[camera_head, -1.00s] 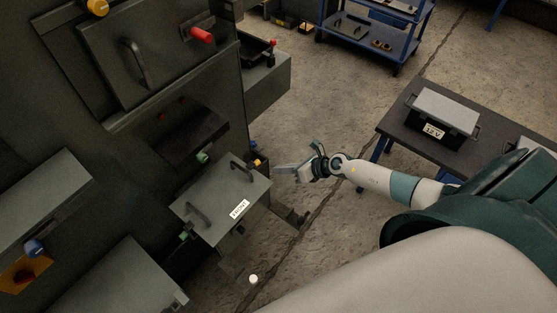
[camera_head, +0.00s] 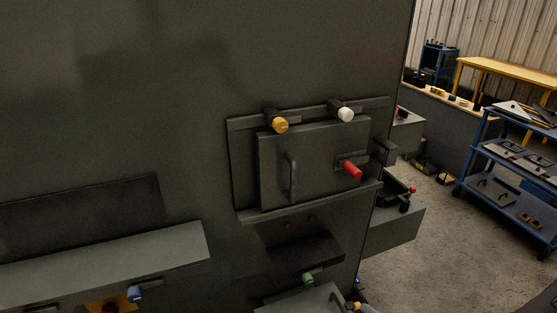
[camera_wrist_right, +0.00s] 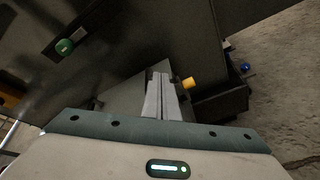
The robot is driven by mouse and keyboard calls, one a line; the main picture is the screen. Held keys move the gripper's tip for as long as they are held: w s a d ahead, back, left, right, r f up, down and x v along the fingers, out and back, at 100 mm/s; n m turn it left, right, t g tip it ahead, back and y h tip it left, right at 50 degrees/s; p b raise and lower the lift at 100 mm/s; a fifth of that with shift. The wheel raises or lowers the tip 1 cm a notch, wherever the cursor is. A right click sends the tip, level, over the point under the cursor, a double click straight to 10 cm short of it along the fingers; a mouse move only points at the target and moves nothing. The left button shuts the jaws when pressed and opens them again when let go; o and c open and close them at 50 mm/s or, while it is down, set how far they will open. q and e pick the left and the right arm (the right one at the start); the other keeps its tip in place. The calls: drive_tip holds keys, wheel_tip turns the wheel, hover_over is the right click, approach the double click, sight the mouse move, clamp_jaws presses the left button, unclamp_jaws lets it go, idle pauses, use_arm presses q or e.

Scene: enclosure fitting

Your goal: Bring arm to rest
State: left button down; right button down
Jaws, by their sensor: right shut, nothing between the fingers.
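My right gripper (camera_wrist_right: 160,78) shows in the right wrist view with its two pale fingers together and nothing between them. It points over a grey box lid (camera_wrist_right: 122,97), with a yellow knob (camera_wrist_right: 188,83) just right of the fingers. I cannot tell whether the fingers touch the lid. In the head view the grey lid (camera_head: 300,303) is cut off by the bottom edge, and at most a sliver of my right arm shows beside it. My left gripper is in no view.
A dark cabinet fills much of the head view. Its door (camera_head: 318,172) has a red knob (camera_head: 352,170), with yellow (camera_head: 280,125) and white (camera_head: 346,114) knobs above. A green knob (camera_wrist_right: 65,46) shows in the wrist view.

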wheel_tip(320, 180, up, 7)
drive_tip(key=s+m+t+h, duration=0.2)
drive_tip(key=m+t+h, duration=0.25)
drive_tip(key=m, duration=0.65)
drive_tip(key=s+d+m+g+h, duration=0.2)
drive_tip(key=s+m+g+h, duration=0.3)
drive_tip(key=m, duration=0.5)
drive_tip(key=s+a+f+m+g+y, duration=0.1)
drive_tip(key=s+a+m+g, duration=0.2)
drive_tip(key=s, duration=0.5)
drive_tip(key=s+a+m+g+y, duration=0.15)
drive_tip(key=s+m, duration=0.25)
drive_tip(key=s, duration=0.5)
drive_tip(key=s+a+f+m+g+y, duration=0.1)
drive_tip(key=s+a+m+g, duration=0.25)
drive_tip(key=s, duration=0.45)
wheel_tip(320, 180, down, 32)
drive_tip(key=s+g+b, duration=0.2)
drive_tip(key=b, duration=0.2)
drive_tip(key=s+d+f+b, duration=0.3)
drive_tip(key=s+f, duration=1.4)
drive_tip(key=f, duration=0.4)
drive_tip(key=shift+s+g, duration=0.25)
drive_tip(key=shift+g, duration=0.1)
